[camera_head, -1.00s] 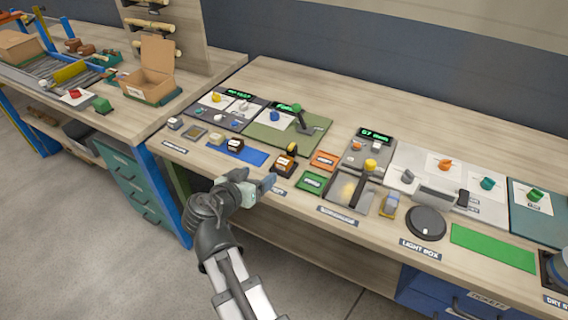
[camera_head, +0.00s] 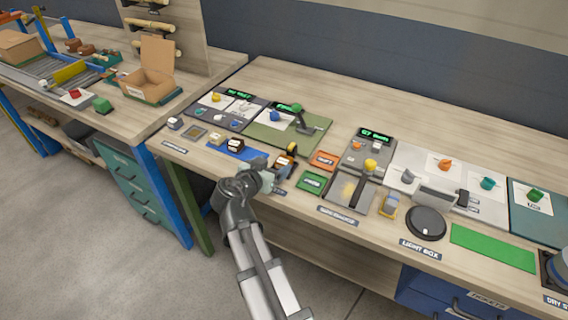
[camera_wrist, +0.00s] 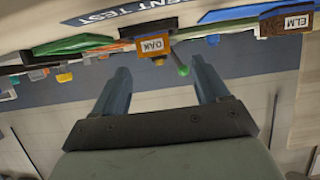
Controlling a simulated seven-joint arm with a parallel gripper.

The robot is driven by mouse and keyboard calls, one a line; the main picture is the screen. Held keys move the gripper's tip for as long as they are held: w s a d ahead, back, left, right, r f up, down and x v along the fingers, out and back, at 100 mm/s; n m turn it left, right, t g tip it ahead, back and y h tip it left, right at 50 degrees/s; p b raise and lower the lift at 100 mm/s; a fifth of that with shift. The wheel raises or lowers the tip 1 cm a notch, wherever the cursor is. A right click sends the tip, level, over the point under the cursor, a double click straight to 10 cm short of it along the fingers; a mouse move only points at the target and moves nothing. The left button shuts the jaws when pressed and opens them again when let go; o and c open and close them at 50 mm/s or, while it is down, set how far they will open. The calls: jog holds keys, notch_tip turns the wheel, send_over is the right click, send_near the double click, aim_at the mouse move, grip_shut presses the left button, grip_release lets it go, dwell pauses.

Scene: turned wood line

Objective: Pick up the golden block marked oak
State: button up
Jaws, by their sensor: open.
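The golden block marked OAK (camera_head: 291,149) is at the front part of the bench, just right of the blue mat, partly hidden by my gripper in the head view. In the wrist view the OAK block (camera_wrist: 152,44) shows its white label, ahead of the gap between my fingers. My gripper (camera_head: 274,172) is open and empty, close in front of the block. Its two fingers (camera_wrist: 163,78) are spread wide in the wrist view, with the block beyond their tips. Whether a finger touches it cannot be told.
A dark block marked ELM (camera_wrist: 293,22) is near the blue mat (camera_head: 243,152). An orange tray (camera_head: 325,161) and a green tray (camera_head: 312,182) lie close to the right. A tester with a lever (camera_head: 300,118) stands behind. The bench's back strip is clear.

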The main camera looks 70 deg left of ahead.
aim_at(284, 160)
jog(key=shift+d+x, duration=0.2)
jog(key=shift+x, duration=2.4)
jog(key=shift+w, duration=0.2)
jog(key=c, duration=1.1)
jog(key=shift+c, duration=0.2)
